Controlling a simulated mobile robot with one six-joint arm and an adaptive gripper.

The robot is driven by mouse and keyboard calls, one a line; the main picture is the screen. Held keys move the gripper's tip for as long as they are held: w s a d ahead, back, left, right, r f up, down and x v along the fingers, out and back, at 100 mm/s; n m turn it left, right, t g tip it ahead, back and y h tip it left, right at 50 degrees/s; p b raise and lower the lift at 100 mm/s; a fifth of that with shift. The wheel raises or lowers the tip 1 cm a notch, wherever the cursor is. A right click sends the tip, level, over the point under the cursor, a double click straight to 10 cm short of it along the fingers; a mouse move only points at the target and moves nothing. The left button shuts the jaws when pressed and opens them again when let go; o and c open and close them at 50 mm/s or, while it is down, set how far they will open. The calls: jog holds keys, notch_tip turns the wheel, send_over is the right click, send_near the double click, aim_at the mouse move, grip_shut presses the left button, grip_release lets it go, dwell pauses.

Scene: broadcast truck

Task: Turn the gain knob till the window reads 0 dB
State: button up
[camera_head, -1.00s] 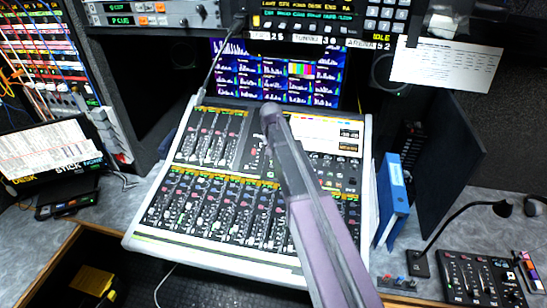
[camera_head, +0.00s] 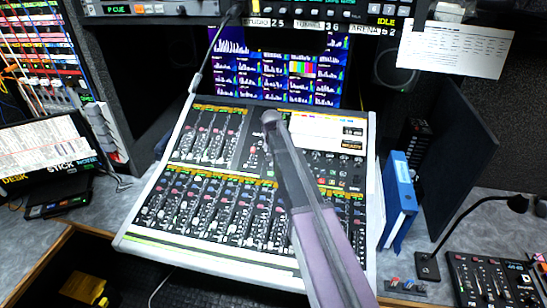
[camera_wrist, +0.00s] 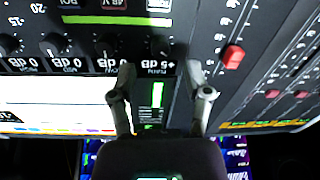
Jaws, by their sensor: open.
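In the wrist view, upside down, my gripper (camera_wrist: 160,70) is open, with its two fingers spread over the mixing desk panel. A row of dark round knobs (camera_wrist: 107,45) runs along the upper left, with dB markings beside them. A label that seems to read +5 dB (camera_wrist: 160,54) shows between the fingers near another dark knob (camera_wrist: 164,42), partly in shadow. I cannot tell which knob is the gain knob. In the head view, the mixing desk (camera_head: 125,243) stands ahead, with a small dB readout window (camera_head: 352,131) too small to read surely. My arm covers part of the desk.
Red fader caps (camera_wrist: 233,57) lie right of the fingers. A bright screen (camera_head: 310,127) is on the desk's upper right. A blue binder (camera_head: 398,200) stands at its right, beside a dark upright panel (camera_head: 450,150). A small control box (camera_head: 490,280) sits at lower right.

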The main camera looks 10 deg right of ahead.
jog(key=shift+b+x, duration=1.4)
jog(key=shift+x, duration=0.45)
grip_shut()
